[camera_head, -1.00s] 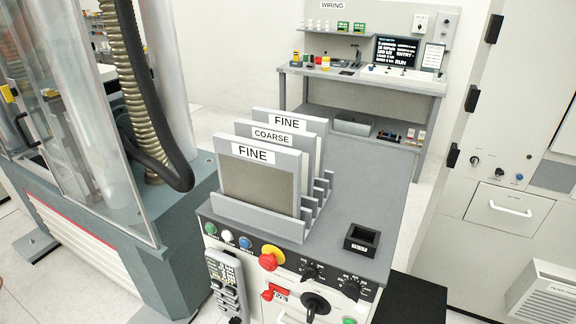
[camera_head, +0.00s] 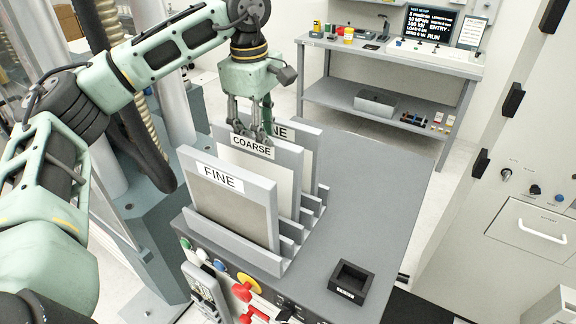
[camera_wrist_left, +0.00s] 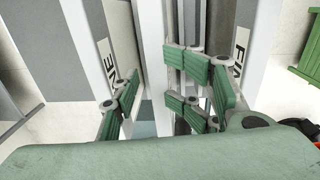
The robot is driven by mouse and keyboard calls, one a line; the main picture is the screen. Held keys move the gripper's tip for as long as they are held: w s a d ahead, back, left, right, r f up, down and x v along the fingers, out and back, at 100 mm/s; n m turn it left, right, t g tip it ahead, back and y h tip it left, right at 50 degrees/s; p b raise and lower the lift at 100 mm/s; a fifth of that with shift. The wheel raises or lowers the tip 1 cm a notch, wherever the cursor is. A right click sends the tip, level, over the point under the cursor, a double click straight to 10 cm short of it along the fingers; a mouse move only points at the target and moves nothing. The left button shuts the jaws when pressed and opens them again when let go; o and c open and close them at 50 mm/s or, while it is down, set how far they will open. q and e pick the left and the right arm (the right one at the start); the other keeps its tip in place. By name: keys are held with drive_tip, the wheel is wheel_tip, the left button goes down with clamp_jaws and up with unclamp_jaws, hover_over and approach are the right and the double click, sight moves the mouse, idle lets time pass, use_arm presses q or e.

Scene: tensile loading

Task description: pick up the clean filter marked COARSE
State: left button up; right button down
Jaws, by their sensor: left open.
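The grey-framed filter labelled COARSE (camera_head: 286,166) stands upright in the middle of a slotted rack (camera_head: 232,243). A filter labelled FINE (camera_head: 235,205) stands in front of it, and another FINE filter (camera_head: 309,148) stands behind it, partly covered by my gripper. My left gripper (camera_head: 252,131) is open and points down at the top edge of the COARSE filter. In the left wrist view, its green finger pads (camera_wrist_left: 152,95) are spread on either side of a pale upright plate, with label parts visible at both sides. Contact cannot be told. My right gripper is out of view.
A small black box (camera_head: 349,282) sits on the grey cabinet top (camera_head: 370,200), which is otherwise clear right of the rack. A workbench (camera_head: 388,95) stands behind. A large cabinet (camera_head: 530,180) is at the right. Neighbouring filters leave narrow gaps.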

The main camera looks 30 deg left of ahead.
sight(254, 168)
use_arm(q)
drive_tip(key=shift+s+a+f+g+p, duration=0.15)
drive_tip(key=shift+s+a+f, duration=0.1)
drive_tip(key=shift+s+f, duration=0.35)
drive_tip(key=shift+s+a+f+g+p, duration=0.15)
drive_tip(key=shift+s+a+f, duration=0.05)
drive_tip(key=shift+s+f, duration=0.35)
drive_tip(key=f, duration=0.1)
drive_tip(key=f+p, duration=0.1)
drive_tip(key=shift+w+a+f+p, duration=0.25)
drive_tip(key=shift+f+p, duration=0.15)
wheel_tip(254, 168, down, 4)
drive_tip(key=shift+f+p, duration=0.1)
drive_tip(key=shift+p, duration=1.05)
drive_tip(key=shift+o, duration=0.2)
drive_tip(key=shift+w, duration=0.1)
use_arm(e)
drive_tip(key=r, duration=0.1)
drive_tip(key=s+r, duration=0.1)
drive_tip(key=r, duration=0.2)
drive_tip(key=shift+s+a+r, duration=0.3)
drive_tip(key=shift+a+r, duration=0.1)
use_arm(q)
drive_tip(key=shift+w, duration=0.1)
drive_tip(key=c, duration=0.9)
drive_tip(key=shift+c, duration=0.5)
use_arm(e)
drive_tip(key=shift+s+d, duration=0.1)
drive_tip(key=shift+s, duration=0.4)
